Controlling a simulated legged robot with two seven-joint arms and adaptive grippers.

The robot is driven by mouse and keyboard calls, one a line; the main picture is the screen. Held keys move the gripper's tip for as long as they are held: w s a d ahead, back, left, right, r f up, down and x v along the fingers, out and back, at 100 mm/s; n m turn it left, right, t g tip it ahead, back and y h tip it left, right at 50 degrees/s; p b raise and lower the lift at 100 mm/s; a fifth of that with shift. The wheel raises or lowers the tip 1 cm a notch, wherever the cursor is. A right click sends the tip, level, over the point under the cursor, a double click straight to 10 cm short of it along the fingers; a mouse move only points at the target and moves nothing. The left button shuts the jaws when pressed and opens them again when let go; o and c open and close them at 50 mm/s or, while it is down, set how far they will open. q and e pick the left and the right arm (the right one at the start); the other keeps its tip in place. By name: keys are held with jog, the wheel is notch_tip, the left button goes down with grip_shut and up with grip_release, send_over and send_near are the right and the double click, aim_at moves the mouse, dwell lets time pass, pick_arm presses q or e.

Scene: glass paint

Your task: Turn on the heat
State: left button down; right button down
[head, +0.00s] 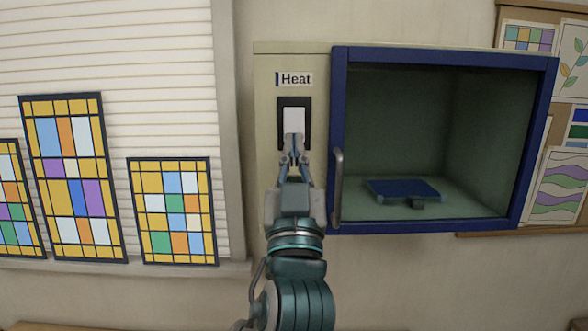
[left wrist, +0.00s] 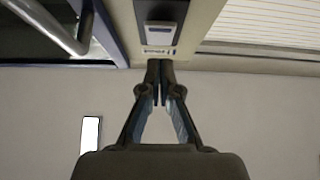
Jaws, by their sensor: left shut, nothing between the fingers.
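A white rocker switch (head: 293,120) in a dark frame sits under a "Heat" label (head: 296,79) on the beige front panel of a wall-mounted oven (head: 262,140). My left gripper (head: 295,158) is shut and empty, with its fingertips over or just in front of the switch's lower end. In the left wrist view the closed fingertips (left wrist: 161,68) point at the panel near the switch (left wrist: 160,33). I cannot tell whether they touch it. The fingertips hide the bottom of the switch. My right gripper is not in view.
The oven's blue-framed glass door (head: 338,100) has a grey handle (head: 337,187) just right of my gripper. A blue plate (head: 403,190) lies inside. Several stained-glass panels (head: 72,180) stand on a ledge at left. A pinboard (head: 565,180) hangs at right.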

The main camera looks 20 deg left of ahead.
aim_at(294, 125)
pick_arm(q)
jog(key=w, duration=0.3)
jog(key=shift+w+a+f, duration=0.1)
jog(key=shift+a+f, duration=0.15)
jog(key=shift+f, duration=0.15)
jog(key=shift+w+a+f+t+b, duration=0.1)
jog(key=shift+w+a+t+b, duration=0.1)
jog(key=shift+w+t+b, duration=0.2)
